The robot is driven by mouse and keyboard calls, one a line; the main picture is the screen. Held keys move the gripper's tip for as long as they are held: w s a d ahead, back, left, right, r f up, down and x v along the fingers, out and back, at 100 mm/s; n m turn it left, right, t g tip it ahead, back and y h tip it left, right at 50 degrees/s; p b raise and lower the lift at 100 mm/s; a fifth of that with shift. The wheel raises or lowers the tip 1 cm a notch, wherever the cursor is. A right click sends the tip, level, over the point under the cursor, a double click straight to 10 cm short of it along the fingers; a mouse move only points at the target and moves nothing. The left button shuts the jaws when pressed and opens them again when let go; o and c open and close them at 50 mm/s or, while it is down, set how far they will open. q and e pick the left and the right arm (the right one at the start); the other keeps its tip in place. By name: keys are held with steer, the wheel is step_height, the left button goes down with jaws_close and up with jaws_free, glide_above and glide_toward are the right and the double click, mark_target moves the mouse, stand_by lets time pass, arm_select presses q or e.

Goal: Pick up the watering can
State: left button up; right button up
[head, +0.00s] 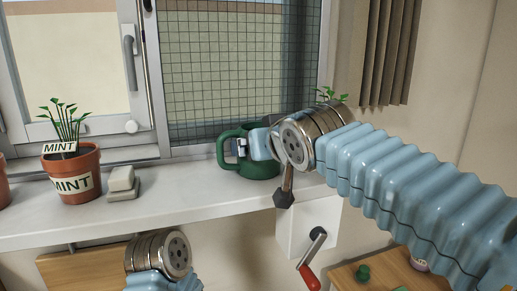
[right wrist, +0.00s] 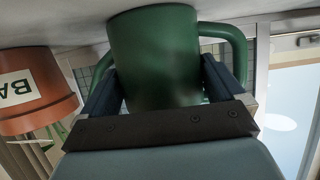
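The green watering can (head: 258,168) stands upright on the white window sill, with its handle to the left in the head view. My right gripper (head: 242,148) reaches in from the right and partly covers it. In the right wrist view the can (right wrist: 155,60) fills the space between the two fingers of my right gripper (right wrist: 160,68). The fingers are spread wide, one on each side of the can; whether they touch it I cannot tell. My left wrist shows low at the left of the head view, below the sill, but its gripper fingers do not show.
Another terracotta pot (right wrist: 32,100) is beside the can. A red-handled crank (head: 311,272) sits below the sill.

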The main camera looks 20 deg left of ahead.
steer(key=c, duration=0.6)
steer(key=shift+r, duration=0.1)
steer(key=shift+r, duration=0.1)
steer(key=shift+r, duration=0.25)
step_height(320, 180, up, 3)
steer(key=shift+f+p, duration=0.1)
steer(key=shift+p, duration=0.45)
steer(key=s+d+r+b, duration=0.1)
steer(key=s+d+r, duration=0.1)
steer(key=s+r, duration=0.2)
steer(key=s+d+r+b, duration=0.1)
steer(key=s+d+r, duration=0.2)
steer(key=s, duration=0.6)
step_height(320, 180, up, 2)
steer(key=shift+d+r, duration=0.2)
steer(key=shift+d, duration=0.05)
